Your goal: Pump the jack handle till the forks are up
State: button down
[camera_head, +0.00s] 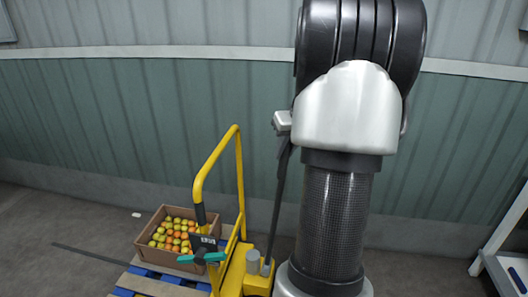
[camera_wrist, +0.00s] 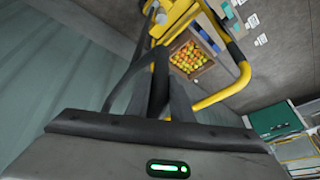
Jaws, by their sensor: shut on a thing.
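The yellow pallet jack (camera_head: 240,268) stands at the lower middle of the head view, with a tall yellow hoop (camera_head: 239,170). Its dark jack handle (camera_head: 278,205) rises from beside a grey cylinder, leaning slightly right. My gripper (camera_wrist: 160,85) is shut on the upper part of the jack handle, which runs between the dark fingers in the wrist view. In the head view my arm stands to the right, with the gripper largely hidden beside it. The forks are hidden, so their height cannot be told.
The yellow hoop stands close left of the handle. A corrugated wall (camera_head: 120,120) runs behind. A white-framed stand (camera_head: 498,235) is at the far right.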

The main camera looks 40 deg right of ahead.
jog(key=s+d+f+t+y+b, duration=0.1)
jog(key=s+d+f+b, duration=0.1)
jog(key=s+d, duration=0.5)
jog(key=s+d+f+t+y+b, duration=0.1)
jog(key=s+d+f+b, duration=0.2)
jog(key=s+d, duration=0.4)
jog(key=shift+s+f+m+t, duration=0.3)
jog(key=shift+s+f, duration=0.05)
jog(key=shift+s, duration=0.9)
jog(key=c, duration=1.6)
grip_release()
jog(key=shift+o, duration=0.2)
jog(key=shift+r, duration=0.1)
jog(key=p+v, duration=0.3)
jog(key=v, duration=1.4)
jog(key=shift+s, duration=0.2)
jog(key=shift+r, duration=0.1)
